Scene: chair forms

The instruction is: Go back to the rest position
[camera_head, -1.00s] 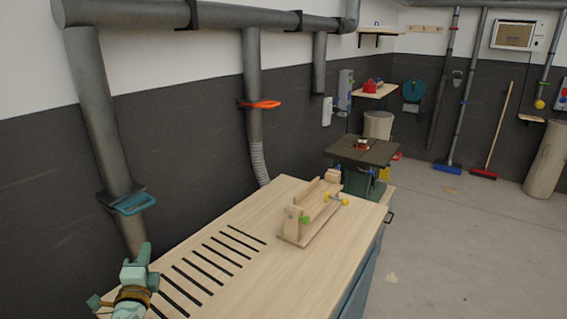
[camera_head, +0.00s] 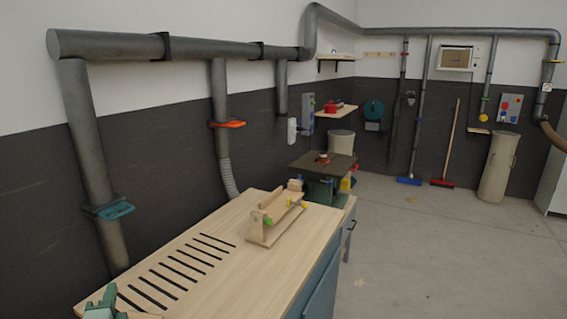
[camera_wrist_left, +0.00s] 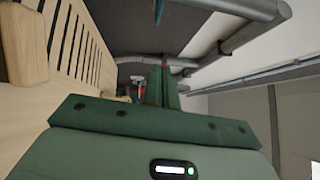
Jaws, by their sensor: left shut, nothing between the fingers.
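My left gripper (camera_head: 104,306) shows at the bottom left of the head view, at the near left end of the wooden workbench (camera_head: 262,284). Only its green upper part is in the picture. In the left wrist view, its two green fingers (camera_wrist_left: 162,88) lie together, shut with nothing between them. The slotted bench top (camera_wrist_left: 100,62) runs along the left of that view. A rounded wooden piece (camera_wrist_left: 22,45) shows close by at its left edge. My right gripper is in neither view.
A wooden jig (camera_head: 270,222) stands on the bench beyond the dark slots. Behind it is a machine with a dark table (camera_head: 322,165). Grey ducts (camera_head: 92,150) run along the left wall. The concrete floor (camera_head: 430,250) at the right is open.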

